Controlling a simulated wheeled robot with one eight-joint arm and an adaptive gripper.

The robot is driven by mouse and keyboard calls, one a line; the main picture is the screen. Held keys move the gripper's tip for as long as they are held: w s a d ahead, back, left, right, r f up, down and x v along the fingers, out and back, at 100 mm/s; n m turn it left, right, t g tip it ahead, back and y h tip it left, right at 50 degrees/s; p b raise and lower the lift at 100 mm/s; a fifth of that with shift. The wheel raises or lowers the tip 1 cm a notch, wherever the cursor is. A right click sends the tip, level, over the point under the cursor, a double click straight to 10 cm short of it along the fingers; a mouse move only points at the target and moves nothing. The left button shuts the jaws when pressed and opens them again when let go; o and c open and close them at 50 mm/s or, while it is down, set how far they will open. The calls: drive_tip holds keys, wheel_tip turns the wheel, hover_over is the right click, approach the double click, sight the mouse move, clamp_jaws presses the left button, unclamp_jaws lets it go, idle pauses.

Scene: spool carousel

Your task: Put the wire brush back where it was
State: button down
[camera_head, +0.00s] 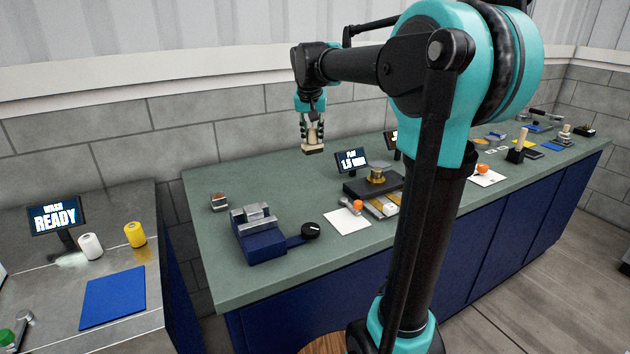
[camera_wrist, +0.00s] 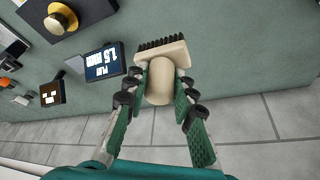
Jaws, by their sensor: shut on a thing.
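The wire brush (camera_head: 313,149) has a pale cream handle and block with dark bristles. My gripper (camera_head: 312,135) is shut on its handle and holds it above the green counter, left of the display reading 1.5 mm. In the wrist view, the brush (camera_wrist: 160,60) sits between the fingers of my gripper (camera_wrist: 162,90), with its row of dark bristles pointing away from the gripper. The bristles are too small to make out in the head view. I cannot tell which spot the brush came from.
The counter's back left is clear. A steel table (camera_head: 60,290) stands left.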

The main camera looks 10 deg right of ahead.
wheel_tip(320, 180, down, 15)
drive_tip(key=shift+f, duration=0.1)
idle(0.3)
drive_tip(key=c, duration=1.3)
unclamp_jaws()
drive_tip(key=shift+f, duration=0.1)
drive_tip(key=shift+o, duration=0.2)
drive_tip(key=v, duration=1.2)
